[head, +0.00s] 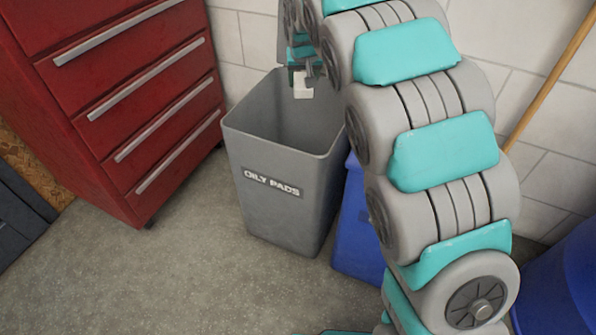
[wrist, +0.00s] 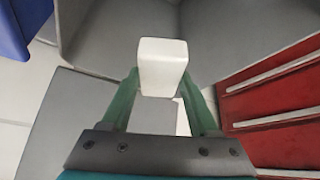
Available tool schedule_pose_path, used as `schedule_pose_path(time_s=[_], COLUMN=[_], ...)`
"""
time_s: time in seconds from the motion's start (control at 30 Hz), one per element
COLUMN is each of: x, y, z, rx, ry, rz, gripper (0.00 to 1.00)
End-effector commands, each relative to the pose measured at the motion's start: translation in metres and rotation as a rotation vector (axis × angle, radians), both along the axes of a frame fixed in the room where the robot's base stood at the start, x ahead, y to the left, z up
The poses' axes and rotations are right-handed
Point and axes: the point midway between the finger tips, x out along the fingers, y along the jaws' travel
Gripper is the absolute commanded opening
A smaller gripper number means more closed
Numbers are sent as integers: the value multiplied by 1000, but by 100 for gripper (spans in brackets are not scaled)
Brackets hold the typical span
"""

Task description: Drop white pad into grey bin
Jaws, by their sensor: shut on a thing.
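The white pad (wrist: 161,66) is a small block held between the two green fingers of my gripper (wrist: 160,95) in the wrist view. In the head view the pad (head: 302,86) hangs from my gripper (head: 301,72) over the opening of the grey bin. The grey bin (head: 268,208) is tall, open-topped and labelled "OILY PADS". Its inner wall (wrist: 240,35) fills much of the upper wrist view. The bin's floor is hidden in the head view. My arm covers the area right of the bin.
A red drawer cabinet (head: 130,105) stands left of the bin. A blue bin (head: 355,235) stands close on its right, partly behind my arm. Another blue container (head: 565,280) is at the lower right. A white block wall (head: 235,45) is behind. The floor (head: 190,275) in front is clear.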

Motion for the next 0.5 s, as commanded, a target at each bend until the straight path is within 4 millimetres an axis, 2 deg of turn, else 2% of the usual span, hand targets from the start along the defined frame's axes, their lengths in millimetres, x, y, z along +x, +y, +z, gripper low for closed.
schedule_pose_path(time_s=[0.3,0.5], x=[-1,-1], y=[-1,0], z=[-38,-47], rx=[-2,0], ry=[6,2], rz=[0,0], gripper=[0,0])
